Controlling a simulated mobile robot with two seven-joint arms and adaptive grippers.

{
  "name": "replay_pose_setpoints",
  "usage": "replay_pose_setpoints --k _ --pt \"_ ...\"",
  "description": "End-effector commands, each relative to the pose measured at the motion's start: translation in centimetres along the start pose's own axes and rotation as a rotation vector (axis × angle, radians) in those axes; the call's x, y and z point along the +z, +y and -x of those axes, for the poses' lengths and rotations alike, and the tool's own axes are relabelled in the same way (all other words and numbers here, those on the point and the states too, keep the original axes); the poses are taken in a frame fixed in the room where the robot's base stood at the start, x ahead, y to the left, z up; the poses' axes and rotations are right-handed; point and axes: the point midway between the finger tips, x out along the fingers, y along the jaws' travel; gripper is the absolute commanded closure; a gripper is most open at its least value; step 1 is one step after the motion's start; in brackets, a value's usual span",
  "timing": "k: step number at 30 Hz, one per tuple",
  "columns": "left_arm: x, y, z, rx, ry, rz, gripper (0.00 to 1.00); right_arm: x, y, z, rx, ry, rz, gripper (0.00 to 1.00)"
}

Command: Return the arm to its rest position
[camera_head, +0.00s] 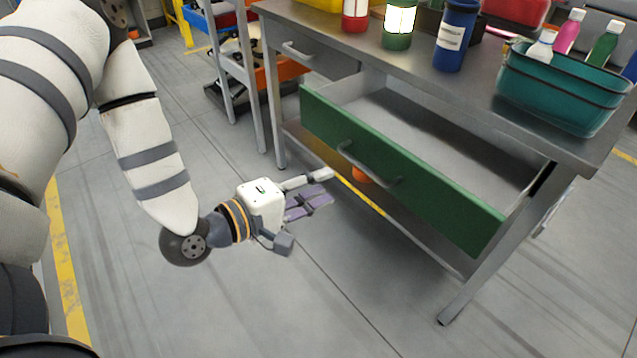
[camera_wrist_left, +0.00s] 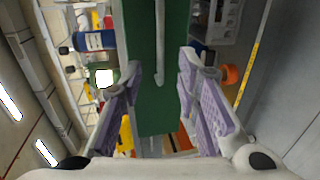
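My left arm comes in from the left in the head view. Its left gripper (camera_head: 306,211) is in the air in front of the workbench, left of the green drawer front (camera_head: 400,172). The gripper is open and nothing is between its fingers. In the left wrist view the two purple-padded fingers (camera_wrist_left: 160,105) stand wide apart, with the green drawer front (camera_wrist_left: 150,50) and its handle beyond them. The drawer is pulled out and its grey inside looks empty where it shows. My right gripper is in neither view.
The workbench top (camera_head: 400,62) holds a teal bin (camera_head: 560,98) with bottles, a blue can (camera_head: 457,35), a green can and a red can. A cart with coloured bins (camera_head: 278,73) stands behind at the left. The floor in front of the drawer is clear.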

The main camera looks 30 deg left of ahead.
Motion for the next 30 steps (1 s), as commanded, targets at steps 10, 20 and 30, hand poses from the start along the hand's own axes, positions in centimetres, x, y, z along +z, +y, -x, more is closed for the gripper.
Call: replay_pose_setpoints --k 10,20,30 --pt "3.6 -7.1 2.1 -0.315 -0.097 -0.211 0.70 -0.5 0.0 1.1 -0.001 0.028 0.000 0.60" --pt "11.5 -22.5 23.4 -1.186 -0.784 -0.799 0.70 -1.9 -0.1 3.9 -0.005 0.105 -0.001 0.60" --pt "12.3 -23.2 28.9 -1.317 -0.977 -0.866 0.70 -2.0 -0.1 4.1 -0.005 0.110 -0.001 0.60"
